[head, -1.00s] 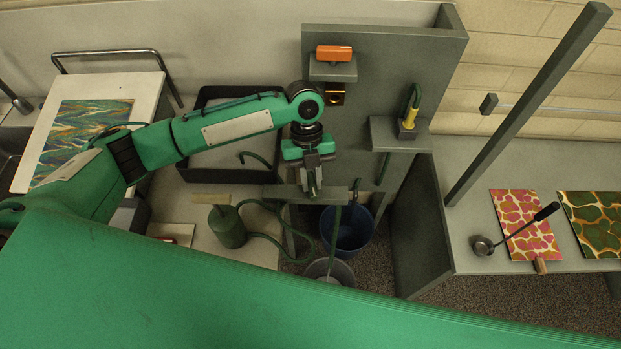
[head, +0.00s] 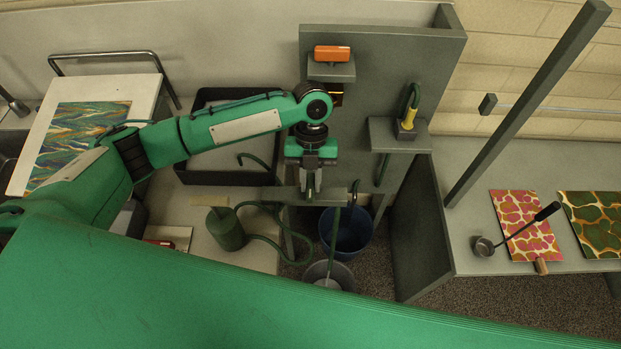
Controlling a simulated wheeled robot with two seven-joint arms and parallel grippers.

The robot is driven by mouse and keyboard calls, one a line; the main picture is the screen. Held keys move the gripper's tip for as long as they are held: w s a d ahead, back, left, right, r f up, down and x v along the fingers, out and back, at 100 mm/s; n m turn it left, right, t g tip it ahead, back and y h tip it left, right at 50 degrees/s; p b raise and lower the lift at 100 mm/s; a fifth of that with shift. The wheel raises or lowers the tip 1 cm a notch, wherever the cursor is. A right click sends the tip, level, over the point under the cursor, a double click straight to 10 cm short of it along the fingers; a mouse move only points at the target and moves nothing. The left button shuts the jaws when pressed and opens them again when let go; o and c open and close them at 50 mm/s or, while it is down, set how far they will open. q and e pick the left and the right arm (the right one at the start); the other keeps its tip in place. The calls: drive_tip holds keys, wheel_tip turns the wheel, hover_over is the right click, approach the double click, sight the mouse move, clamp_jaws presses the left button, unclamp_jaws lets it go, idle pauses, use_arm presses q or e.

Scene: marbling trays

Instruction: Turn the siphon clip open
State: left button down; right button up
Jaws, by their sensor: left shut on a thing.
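My left gripper (head: 311,182) points down at the grey bar (head: 278,194) in front of the upright panel. Its fingers are close together on a small part at the bar, which looks like the siphon clip; the fingers hide most of it, so its turn cannot be read. A green hose (head: 335,238) hangs below the bar toward a grey bucket (head: 341,275). Another piece of green hose (head: 258,160) shows in the black tray (head: 186,165) behind my arm. My right gripper is out of view.
A blue bucket (head: 349,238) stands under the panel (head: 385,60). An orange block (head: 333,53) and a yellow-banded hose piece (head: 408,117) sit on its ledges. A green canister (head: 226,230) stands at left. A ladle (head: 484,246) and marbled prints lie on the right bench.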

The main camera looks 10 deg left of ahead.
sight(311, 173)
use_arm(q)
drive_tip(key=c, duration=1.3)
unclamp_jaws()
drive_tip(key=b+v, duration=0.2)
drive_tip(key=v, duration=0.4)
drive_tip(key=shift+w+r, duration=0.15)
drive_tip(key=shift+r, duration=0.15)
drive_tip(key=shift+w+r, duration=0.15)
drive_tip(key=shift+r, duration=0.3)
